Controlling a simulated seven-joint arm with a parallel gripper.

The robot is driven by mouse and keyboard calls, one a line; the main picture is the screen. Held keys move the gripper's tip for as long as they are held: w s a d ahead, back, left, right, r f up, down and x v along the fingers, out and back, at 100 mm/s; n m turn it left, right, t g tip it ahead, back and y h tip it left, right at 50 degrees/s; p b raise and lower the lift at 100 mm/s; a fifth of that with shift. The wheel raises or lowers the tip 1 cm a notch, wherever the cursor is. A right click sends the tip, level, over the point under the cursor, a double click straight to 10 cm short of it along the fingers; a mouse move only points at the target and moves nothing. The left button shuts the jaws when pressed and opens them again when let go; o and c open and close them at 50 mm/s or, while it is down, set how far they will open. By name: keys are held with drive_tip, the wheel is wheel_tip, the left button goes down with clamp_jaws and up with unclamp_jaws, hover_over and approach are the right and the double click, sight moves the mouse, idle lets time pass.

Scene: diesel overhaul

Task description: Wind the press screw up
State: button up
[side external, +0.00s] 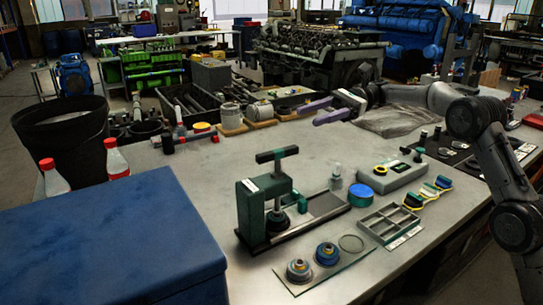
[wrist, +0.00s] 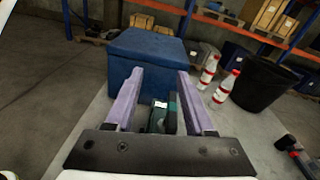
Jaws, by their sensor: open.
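The press (side external: 252,208) is a small green frame on a grey base at the near middle of the bench in the side view. Its screw has a dark crossbar handle (side external: 277,154) on top, and a round foot sits low inside the frame. My gripper (side external: 309,113) has two purple fingers, spread apart and empty. It is above the bench, behind and to the right of the press, apart from it. In the wrist view my gripper (wrist: 160,73) points toward the press (wrist: 171,118), which shows between the fingers, partly hidden by the gripper body.
A blue box (side external: 110,240) stands at the near left, beside two red-capped bottles (side external: 117,160) and a black bin (side external: 62,130). A plate with round parts (side external: 325,262), a grey divided tray (side external: 390,224) and a blue round tin (side external: 361,194) lie near the press.

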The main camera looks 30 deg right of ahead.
sight(257, 160)
drive_tip(key=w+d+f+m+t, duration=0.1)
drive_tip(key=w+d+f, duration=0.1)
drive_tip(key=f, duration=0.3)
drive_tip(key=w+d+f+m+t, duration=0.1)
drive_tip(key=w+d+f+m, duration=0.15)
drive_tip(key=f, duration=0.25)
drive_tip(key=shift+n+y, duration=0.4)
drive_tip(key=shift+n, duration=0.05)
drive_tip(key=a, duration=1.3)
drive_tip(key=shift+c, duration=0.3)
drive_tip(key=shift+g, duration=0.4)
clamp_jaws()
